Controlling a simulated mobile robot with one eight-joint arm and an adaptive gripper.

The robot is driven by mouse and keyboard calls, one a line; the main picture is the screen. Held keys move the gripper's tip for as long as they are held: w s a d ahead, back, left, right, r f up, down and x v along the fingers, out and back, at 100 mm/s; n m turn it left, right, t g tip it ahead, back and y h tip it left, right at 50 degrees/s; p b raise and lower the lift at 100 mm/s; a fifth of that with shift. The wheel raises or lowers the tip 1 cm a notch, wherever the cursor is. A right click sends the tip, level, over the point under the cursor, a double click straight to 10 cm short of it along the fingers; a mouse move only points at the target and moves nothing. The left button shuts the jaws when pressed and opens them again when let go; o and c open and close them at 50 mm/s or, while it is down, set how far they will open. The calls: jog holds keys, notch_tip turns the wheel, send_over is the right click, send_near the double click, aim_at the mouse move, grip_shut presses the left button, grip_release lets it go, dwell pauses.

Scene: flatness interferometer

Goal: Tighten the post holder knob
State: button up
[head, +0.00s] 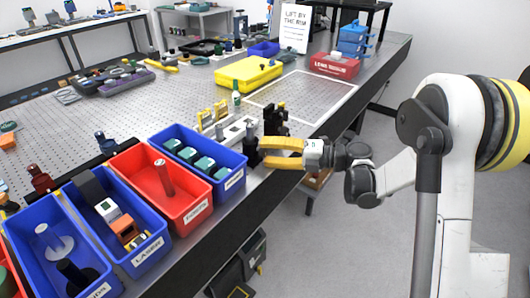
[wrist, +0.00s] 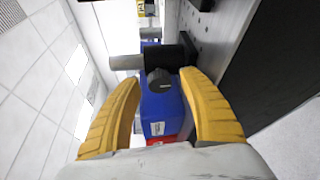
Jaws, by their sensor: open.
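A dark knob (wrist: 159,80) shows in the wrist view on the side of a black post holder (wrist: 176,55). My gripper's yellow fingers (wrist: 161,78) are open, one on each side of the knob, with a visible gap to each. I cannot tell how deep the knob sits between the tips. In the head view my gripper (head: 264,152) comes in from the right at the bench's front edge, its tips beside the black post holder (head: 251,143). The knob itself is hidden or too small to make out there.
A blue bin (head: 238,181) of teal-topped parts stands left of my gripper, followed by a red bin (head: 185,219) and more blue bins. A black mount (head: 276,119) stands close behind my gripper. A bare white-outlined patch (head: 310,97) lies further back.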

jog(key=v, duration=1.1)
jog(key=shift+d, duration=0.3)
jog(key=w+d+r+m+t+h, duration=0.25)
jog(key=r+m+t, duration=0.45)
jog(key=r, duration=0.5)
jog(key=w+d+r+m+t+h, duration=0.1)
jog(key=w+r+m+t+h, duration=0.2)
jog(key=r+m+t, duration=0.6)
jog(key=s+d+r+m+h, duration=0.2)
jog(key=d+r+m+h, duration=0.2)
jog(key=d+m+h, duration=0.4)
jog(key=s+d+f+m+g+h, duration=0.2)
jog(key=s+f+m+g+h, duration=0.2)
jog(key=s+f+m+h, duration=0.15)
jog(key=s+a+f+m+g+y, duration=0.1)
jog(key=s+a+f+m+g, duration=0.1)
jog(key=s+f, duration=0.7)
jog(key=s+a+f+m+g+y, duration=0.1)
jog(key=s+a+f+m+g, duration=0.2)
jog(key=s, duration=0.9)
notch_tip(320, 180, down, 6)
jog(key=a+g, duration=0.2)
jog(key=g, duration=0.2)
jog(key=shift+s+a+f+y, duration=0.15)
jog(key=shift+s+y, duration=0.15)
jog(key=shift+y, duration=0.1)
